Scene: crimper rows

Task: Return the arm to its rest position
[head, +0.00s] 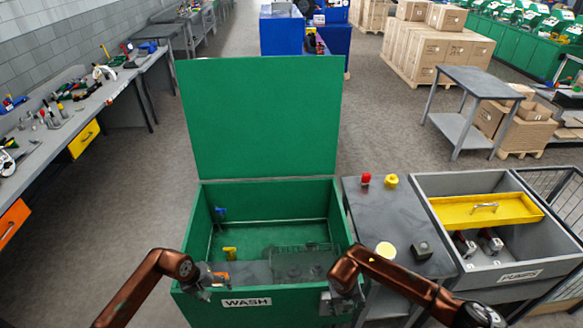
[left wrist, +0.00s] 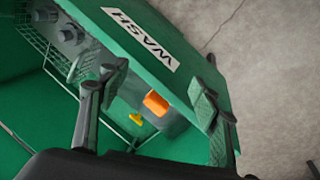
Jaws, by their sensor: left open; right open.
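The green wash box (head: 189,222) stands in the middle with its lid (head: 262,120) raised, and a WASH label (head: 246,302) on its front. It also fills much of the left wrist view (left wrist: 125,45). My left gripper (head: 208,279) is at the box's front left. In the left wrist view its two fingers (left wrist: 158,97) are spread and empty over the front wall; I cannot tell if they touch it. An orange piece (left wrist: 156,103) shows between them.
Inside the box are a wire basket (head: 300,252), a yellow piece (head: 230,253) and a blue piece (head: 220,212). A grey side table (head: 390,217) with red and yellow knobs and a grey PUMPS bin (head: 440,185) stand right. A workbench (head: 50,140) runs along the left. Floor between is clear.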

